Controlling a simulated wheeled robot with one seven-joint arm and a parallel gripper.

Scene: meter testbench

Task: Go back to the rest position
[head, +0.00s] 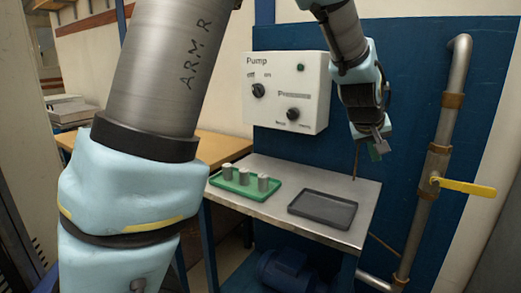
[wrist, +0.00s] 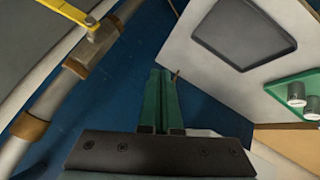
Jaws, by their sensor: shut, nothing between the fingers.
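My gripper (head: 377,150) is in the air in front of the blue board, right of the pump box and above the right end of the metal bench. In the wrist view its two green fingers (wrist: 160,98) lie side by side, shut, with nothing between them. The pump box (head: 286,92) is white, with a green button, two black knobs and several labels. My gripper is apart from the box and from the bench.
The metal bench (head: 262,212) carries a green tray (head: 228,187) with several grey cylinders and an empty dark tray (head: 323,209). A pipe (head: 424,205) with a yellow valve handle (head: 465,187) stands at the right. A blue motor (head: 285,272) sits under the bench.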

